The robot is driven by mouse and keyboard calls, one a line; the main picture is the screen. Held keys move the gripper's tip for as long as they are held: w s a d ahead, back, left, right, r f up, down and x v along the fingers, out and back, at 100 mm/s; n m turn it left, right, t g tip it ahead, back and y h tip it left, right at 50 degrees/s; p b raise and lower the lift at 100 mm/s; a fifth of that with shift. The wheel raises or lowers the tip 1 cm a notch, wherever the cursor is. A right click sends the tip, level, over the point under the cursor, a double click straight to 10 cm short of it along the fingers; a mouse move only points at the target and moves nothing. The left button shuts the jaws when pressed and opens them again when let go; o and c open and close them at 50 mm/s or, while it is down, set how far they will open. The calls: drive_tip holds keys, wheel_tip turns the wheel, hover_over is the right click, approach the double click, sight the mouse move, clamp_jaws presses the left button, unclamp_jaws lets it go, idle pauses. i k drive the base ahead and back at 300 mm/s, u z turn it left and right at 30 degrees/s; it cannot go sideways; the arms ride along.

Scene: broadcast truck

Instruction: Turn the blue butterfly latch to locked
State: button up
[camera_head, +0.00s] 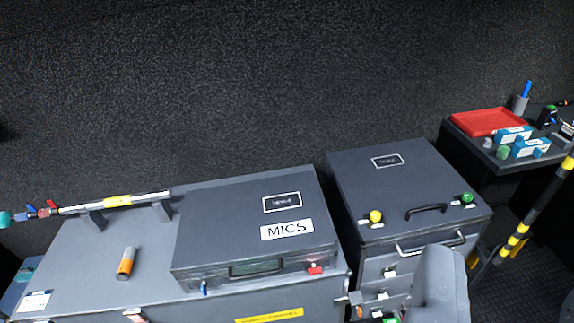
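The blue butterfly latch (203,288) is small and sits at the left end of the front face of the grey MICS case (220,240). It looks narrow and roughly upright from here; its exact angle is too small to tell. A red latch (315,268) sits at the right end of the same front face and looks wider. The case lid is down. My gripper's fingers do not show. A smooth grey shape at the bottom right seems to be part of my arm, well to the right of the blue latch.
The case rests on a larger grey trunk (75,270) with an orange cylinder (126,263) and a pole (120,201) on it. A drawer cabinet (375,185) with yellow and green knobs stands right. A side table holds a red tray (488,122). A striped pole (522,228) stands far right.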

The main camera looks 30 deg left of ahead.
sight(203, 287)
drive_tip(key=u, duration=1.25)
